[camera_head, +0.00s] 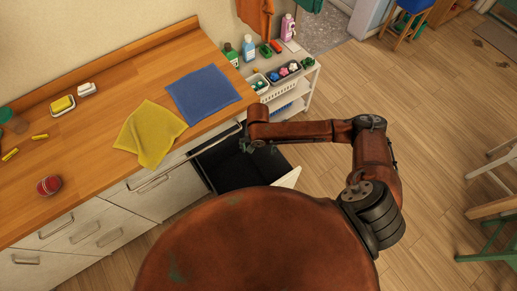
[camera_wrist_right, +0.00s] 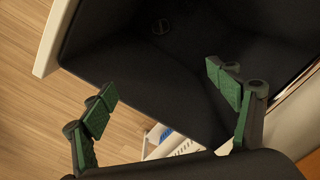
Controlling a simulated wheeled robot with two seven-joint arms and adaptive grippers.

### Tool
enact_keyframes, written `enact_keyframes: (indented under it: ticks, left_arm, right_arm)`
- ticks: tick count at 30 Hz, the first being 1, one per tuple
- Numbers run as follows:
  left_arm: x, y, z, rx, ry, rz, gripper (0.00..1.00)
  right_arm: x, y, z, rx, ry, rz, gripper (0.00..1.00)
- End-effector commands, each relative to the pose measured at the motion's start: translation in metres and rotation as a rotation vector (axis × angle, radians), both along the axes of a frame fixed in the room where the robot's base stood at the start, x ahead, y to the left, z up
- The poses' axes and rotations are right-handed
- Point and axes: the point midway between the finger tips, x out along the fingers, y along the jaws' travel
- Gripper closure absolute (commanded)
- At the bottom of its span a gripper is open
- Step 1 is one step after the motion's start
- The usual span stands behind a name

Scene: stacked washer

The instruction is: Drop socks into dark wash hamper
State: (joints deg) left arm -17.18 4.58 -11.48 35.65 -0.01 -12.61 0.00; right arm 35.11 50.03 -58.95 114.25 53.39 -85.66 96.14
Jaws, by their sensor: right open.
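The dark hamper (camera_head: 235,172) is a black, open-topped bin pulled out from the counter front. It fills much of the right wrist view (camera_wrist_right: 140,85), with a faint round mark on its inside. My right gripper (camera_head: 258,147) is over the hamper's far part. In the right wrist view, my right gripper (camera_wrist_right: 160,82) is open with its green-padded fingers wide apart and nothing between them. I cannot make out any socks for sure, in the hamper or elsewhere. My left gripper is not in view.
A yellow cloth (camera_head: 150,133) and a blue cloth (camera_head: 203,95) lie on the wooden counter (camera_head: 100,165). A red ball (camera_head: 49,185) is at its left. A white shelf cart (camera_head: 300,92) with bottles and small coloured items stands beyond the hamper. Floor at right is mostly clear.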

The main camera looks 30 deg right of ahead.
Motion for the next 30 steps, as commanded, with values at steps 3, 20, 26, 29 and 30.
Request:
enact_keyframes:
  ticks: [3,20,26,29,30]
  left_arm:
    - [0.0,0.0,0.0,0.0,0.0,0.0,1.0]
    - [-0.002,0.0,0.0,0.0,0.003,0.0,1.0]
    - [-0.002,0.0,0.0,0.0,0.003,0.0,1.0]
    - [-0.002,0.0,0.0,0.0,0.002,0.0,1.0]
    - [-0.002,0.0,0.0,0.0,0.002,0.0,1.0]
  right_arm:
    - [0.0,0.0,0.0,0.0,0.0,0.0,0.19]
    - [0.001,0.0,0.079,0.001,-0.004,0.001,0.19]
    - [0.001,0.0,0.109,0.0,-0.001,0.0,0.19]
    - [0.001,0.0,0.117,-0.001,-0.001,0.0,0.19]
    - [0.001,0.0,0.119,-0.001,-0.001,0.001,0.19]
